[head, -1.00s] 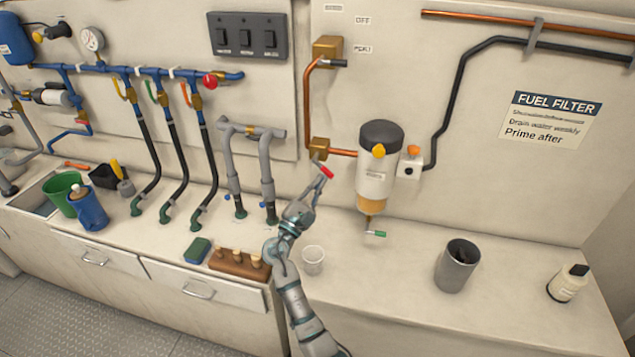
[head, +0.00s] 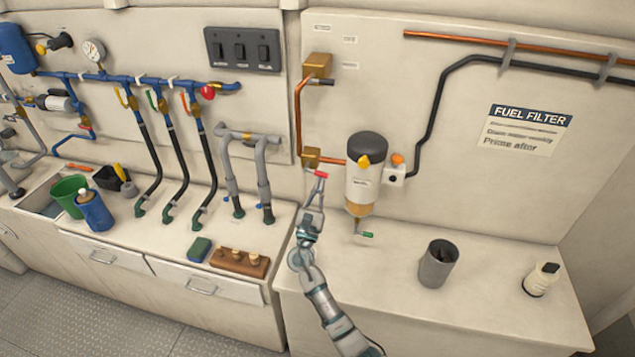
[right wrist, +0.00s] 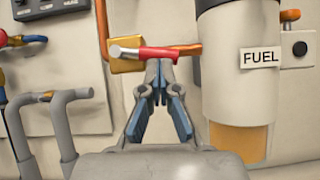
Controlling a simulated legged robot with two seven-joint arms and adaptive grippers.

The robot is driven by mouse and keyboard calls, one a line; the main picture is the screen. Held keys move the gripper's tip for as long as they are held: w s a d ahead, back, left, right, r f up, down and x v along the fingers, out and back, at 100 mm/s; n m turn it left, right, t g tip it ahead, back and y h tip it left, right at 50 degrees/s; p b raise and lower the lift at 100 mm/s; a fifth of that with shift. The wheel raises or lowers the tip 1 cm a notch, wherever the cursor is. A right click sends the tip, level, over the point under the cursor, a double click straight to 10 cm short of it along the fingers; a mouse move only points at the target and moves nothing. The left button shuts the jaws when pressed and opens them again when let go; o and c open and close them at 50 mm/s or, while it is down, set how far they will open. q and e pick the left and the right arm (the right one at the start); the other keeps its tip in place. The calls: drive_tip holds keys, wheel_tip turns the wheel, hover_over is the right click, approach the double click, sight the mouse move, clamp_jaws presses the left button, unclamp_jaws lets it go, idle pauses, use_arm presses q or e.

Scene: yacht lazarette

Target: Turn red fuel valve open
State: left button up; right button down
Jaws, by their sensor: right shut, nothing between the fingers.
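The red-handled fuel valve has a brass body (head: 311,157) at the bottom of a copper pipe, left of the fuel filter (head: 362,185). Its red lever (head: 319,174) stands out in front of the body, nearly level in the head view. In the right wrist view the red lever (right wrist: 160,54) runs level to the right from its silver stem, in front of the brass body (right wrist: 126,66). My right gripper (head: 316,187) is shut and empty, its fingertips (right wrist: 158,68) right at the lever's underside; I cannot tell whether they touch. My left gripper is out of view.
The filter bowl hangs close to the right of my gripper, with a green-tipped drain (head: 366,234) below. Grey pipes (head: 264,180) rise to the left.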

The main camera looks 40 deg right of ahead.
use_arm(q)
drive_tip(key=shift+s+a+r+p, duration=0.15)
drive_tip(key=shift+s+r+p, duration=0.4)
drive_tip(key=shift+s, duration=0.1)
use_arm(e)
drive_tip(key=shift+s+d+r+n+t+y, duration=0.15)
drive_tip(key=shift+n+t+y, duration=0.1)
drive_tip(key=shift+n, duration=0.2)
drive_tip(key=shift+w+r+n+t+y, duration=0.15)
drive_tip(key=shift+n+t, duration=0.1)
drive_tip(key=shift+n, duration=0.2)
drive_tip(key=shift+s+f, duration=0.1)
